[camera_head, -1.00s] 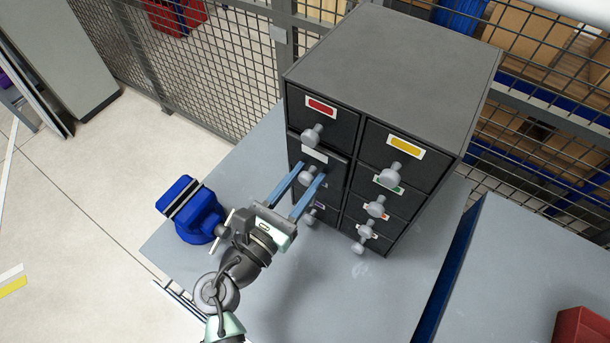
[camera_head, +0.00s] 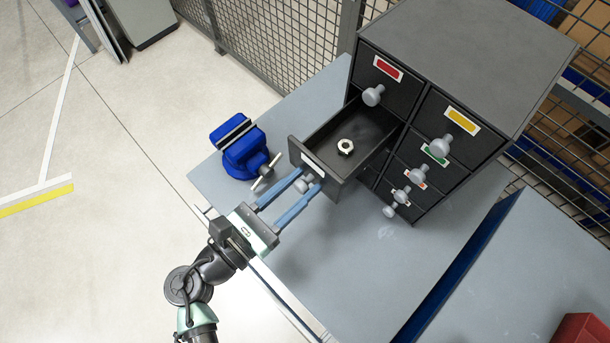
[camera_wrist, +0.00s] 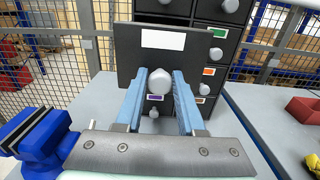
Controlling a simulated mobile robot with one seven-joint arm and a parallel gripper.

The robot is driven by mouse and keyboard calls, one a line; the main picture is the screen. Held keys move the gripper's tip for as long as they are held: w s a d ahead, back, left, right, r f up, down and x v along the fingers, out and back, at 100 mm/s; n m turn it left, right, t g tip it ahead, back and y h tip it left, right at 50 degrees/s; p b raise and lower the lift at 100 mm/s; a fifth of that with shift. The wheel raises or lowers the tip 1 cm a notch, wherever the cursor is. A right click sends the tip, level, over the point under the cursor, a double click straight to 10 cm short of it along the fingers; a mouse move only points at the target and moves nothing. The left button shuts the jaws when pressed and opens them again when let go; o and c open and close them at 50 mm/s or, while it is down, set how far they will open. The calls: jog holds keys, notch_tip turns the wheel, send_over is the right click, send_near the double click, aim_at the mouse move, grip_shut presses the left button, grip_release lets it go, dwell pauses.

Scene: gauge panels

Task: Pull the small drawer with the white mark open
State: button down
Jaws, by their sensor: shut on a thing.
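The small drawer with the white mark (camera_head: 322,166) is pulled well out of the dark cabinet (camera_head: 470,45), in the left column below the red-marked drawer. A metal nut (camera_head: 345,146) lies inside it. My gripper (camera_head: 306,186) is shut on the drawer's round grey knob (camera_wrist: 159,81), with one blue finger on each side. In the wrist view the drawer's front (camera_wrist: 206,55) with its white mark (camera_wrist: 163,40) faces me above the fingers. The wrist view does not show the drawer's inside.
A blue vise (camera_head: 240,150) stands on the grey table (camera_head: 340,250) left of the drawer. Other closed drawers carry red (camera_head: 388,68), yellow (camera_head: 461,121), green and orange marks. A mesh fence (camera_head: 270,40) runs behind. A red bin (camera_head: 580,330) sits at lower right.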

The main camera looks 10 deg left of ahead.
jog(key=c, duration=0.5)
grip_release()
jog(key=shift+b+v, duration=1.9)
jog(key=shift+v, duration=4.65)
